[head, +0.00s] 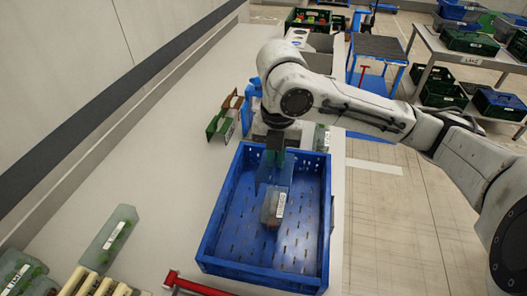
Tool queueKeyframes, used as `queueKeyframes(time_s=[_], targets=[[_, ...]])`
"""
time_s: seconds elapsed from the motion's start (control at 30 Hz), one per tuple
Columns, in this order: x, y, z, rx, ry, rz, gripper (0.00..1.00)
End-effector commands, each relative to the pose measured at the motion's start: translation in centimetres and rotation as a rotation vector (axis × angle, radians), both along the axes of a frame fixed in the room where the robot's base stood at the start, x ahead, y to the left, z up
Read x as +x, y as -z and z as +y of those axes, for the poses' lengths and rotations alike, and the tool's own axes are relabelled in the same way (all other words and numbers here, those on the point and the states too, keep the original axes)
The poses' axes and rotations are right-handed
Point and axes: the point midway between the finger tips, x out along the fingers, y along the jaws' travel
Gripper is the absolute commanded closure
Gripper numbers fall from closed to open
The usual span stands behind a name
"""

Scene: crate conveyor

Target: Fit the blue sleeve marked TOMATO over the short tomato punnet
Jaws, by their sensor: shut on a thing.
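My gripper (276,160) points down over the blue crate (214,228), near its back wall. It is shut on a blue piece, which seems to be the blue sleeve (277,178); any TOMATO mark on it is not readable. Just in front of that piece, inside the crate, is a short punnet (269,211) with reddish contents and a white label. The blue piece and the punnet overlap in the picture, and I cannot tell whether they touch or whether the sleeve is around it.
Green and brown sleeves (222,120) stand behind the crate to the left. A punnet with green contents (108,238) lies on the pale surface at left. A red-handled thing (192,285) is near the front. Shelves with crates (470,42) stand far right.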

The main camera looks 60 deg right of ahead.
Motion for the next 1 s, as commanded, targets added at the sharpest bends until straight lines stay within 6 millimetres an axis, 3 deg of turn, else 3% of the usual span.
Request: queueKeyframes(time_s=[0.7, 1.0], targets=[[0.0, 6.5, 0.0, 0.001, 0.001, 0.000, 1.00], [0.0, 6.9, 0.0, 0.000, 0.000, 0.000, 1.00]])
